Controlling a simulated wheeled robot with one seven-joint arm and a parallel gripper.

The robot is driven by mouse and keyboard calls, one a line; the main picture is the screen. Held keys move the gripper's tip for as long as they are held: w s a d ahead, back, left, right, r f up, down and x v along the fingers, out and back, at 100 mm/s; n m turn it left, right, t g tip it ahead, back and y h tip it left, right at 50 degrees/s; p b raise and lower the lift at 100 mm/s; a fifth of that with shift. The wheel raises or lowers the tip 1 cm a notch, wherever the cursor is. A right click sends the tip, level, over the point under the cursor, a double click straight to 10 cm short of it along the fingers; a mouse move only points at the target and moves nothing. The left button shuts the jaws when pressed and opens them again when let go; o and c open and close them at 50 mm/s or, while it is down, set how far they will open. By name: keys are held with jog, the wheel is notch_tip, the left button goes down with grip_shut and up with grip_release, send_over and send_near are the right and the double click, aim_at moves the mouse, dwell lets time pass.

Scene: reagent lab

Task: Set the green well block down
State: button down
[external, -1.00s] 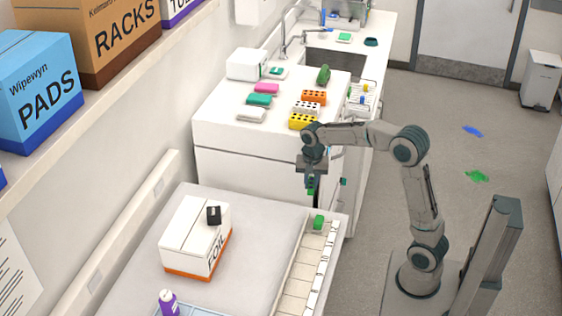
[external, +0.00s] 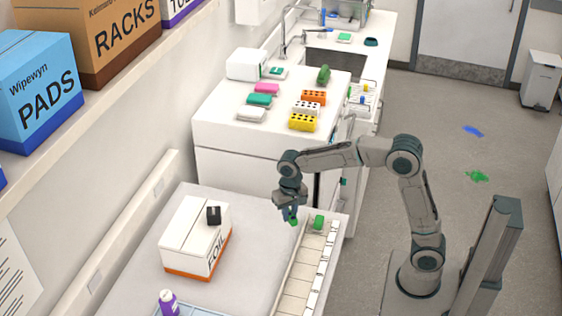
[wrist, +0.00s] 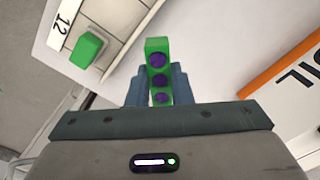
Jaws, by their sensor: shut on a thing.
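My gripper (external: 291,213) is shut on the green well block (wrist: 158,48). In the wrist view the block stands between the two fingers, with several dark purple wells facing the camera. In the external view only a small green part of the block (external: 294,222) shows below the fingers. The block appears held above the grey-white bench (external: 262,205). A second green block (external: 318,222) sits at the far end of the white numbered strip (external: 305,268), to the right of my gripper. In the wrist view this second block (wrist: 86,50) lies beside the number 12.
A white FOIL box (external: 190,235) with a black item (external: 213,215) on top stands left of my gripper. A purple bottle (external: 168,302) is at the front. Yellow (external: 302,122), white and orange racks sit on the farther counter. Bench between box and strip is clear.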

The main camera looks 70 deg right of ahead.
jog(key=p, duration=0.1)
send_over(271, 255)
notch_tip(271, 255, down, 6)
jog(key=shift+r, duration=0.2)
jog(key=shift+f+p, duration=0.45)
jog(key=shift+f, duration=1.6)
jog(key=shift+f, duration=0.25)
jog(key=c, duration=1.3)
grip_release()
jog(key=shift+r, duration=0.1)
jog(key=shift+r, duration=0.15)
